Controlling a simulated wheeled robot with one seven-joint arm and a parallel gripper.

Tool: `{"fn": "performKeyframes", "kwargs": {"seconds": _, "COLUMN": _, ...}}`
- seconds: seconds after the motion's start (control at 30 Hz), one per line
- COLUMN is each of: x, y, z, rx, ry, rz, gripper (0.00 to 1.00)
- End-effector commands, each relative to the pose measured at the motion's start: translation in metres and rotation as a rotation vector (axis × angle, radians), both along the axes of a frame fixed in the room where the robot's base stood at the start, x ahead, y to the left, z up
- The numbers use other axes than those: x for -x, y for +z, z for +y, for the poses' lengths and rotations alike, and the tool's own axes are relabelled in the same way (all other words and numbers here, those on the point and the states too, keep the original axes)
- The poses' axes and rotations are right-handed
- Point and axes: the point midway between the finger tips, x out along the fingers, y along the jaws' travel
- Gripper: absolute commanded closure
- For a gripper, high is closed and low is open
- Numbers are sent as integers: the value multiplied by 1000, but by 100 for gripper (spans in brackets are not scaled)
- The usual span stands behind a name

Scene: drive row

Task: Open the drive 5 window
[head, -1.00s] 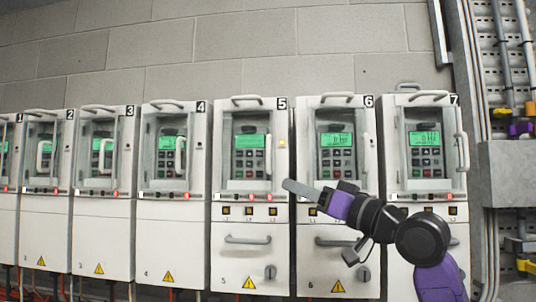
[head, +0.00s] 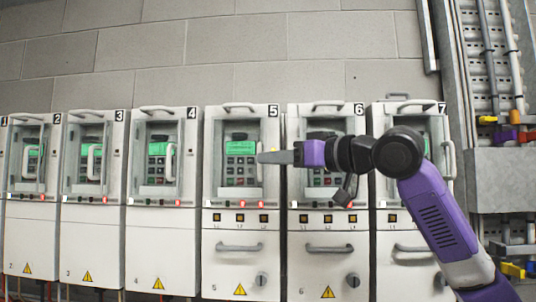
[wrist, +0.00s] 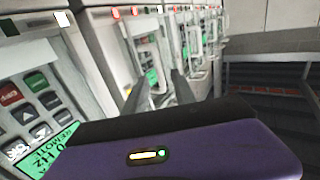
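Drive 5 (head: 213,215) is a white cabinet with a clear window (head: 240,140) over a keypad and green display. The window looks shut. Its upright pale handle (head: 260,170) is at the window's right edge. My gripper (head: 266,157) reaches in from the right across drive 6, with its grey fingertips at this handle. In the wrist view my gripper (wrist: 155,92) shows two dark fingers spread apart, with a drive front and pale handle beyond and between them. I cannot tell whether the fingers touch the handle.
Drive 6 (head: 294,215) and drive 7 (head: 381,225) stand to the right, partly behind my arm. Drive 4 (head: 135,215) stands just left of drive 5. A grey metal box (head: 500,175) and cable rack are at the far right. Drive 5 has a lower bar handle (head: 240,247).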

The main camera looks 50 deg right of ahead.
Motion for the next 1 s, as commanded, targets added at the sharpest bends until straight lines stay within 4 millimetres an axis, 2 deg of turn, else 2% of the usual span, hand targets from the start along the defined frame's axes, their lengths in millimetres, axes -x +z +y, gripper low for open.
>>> {"fn": "performKeyframes", "kwargs": {"seconds": 0.2, "x": -20, "y": 1, "z": 1, "rx": 0, "ry": -1, "rz": 0, "gripper": 68}}
{"fn": "performKeyframes", "kwargs": {"seconds": 0.5, "x": -23, "y": 0, "z": 1, "rx": 0, "ry": -1, "rz": -1, "gripper": 68}}
{"fn": "performKeyframes", "kwargs": {"seconds": 0.67, "x": -22, "y": 0, "z": 1, "rx": 0, "ry": -1, "rz": -1, "gripper": 97}}
{"fn": "performKeyframes", "kwargs": {"seconds": 0.7, "x": -22, "y": 0, "z": 1, "rx": 0, "ry": -1, "rz": -1, "gripper": 100}}
{"fn": "performKeyframes", "kwargs": {"seconds": 1.0, "x": -22, "y": 0, "z": 1, "rx": 0, "ry": -1, "rz": -1, "gripper": 100}}
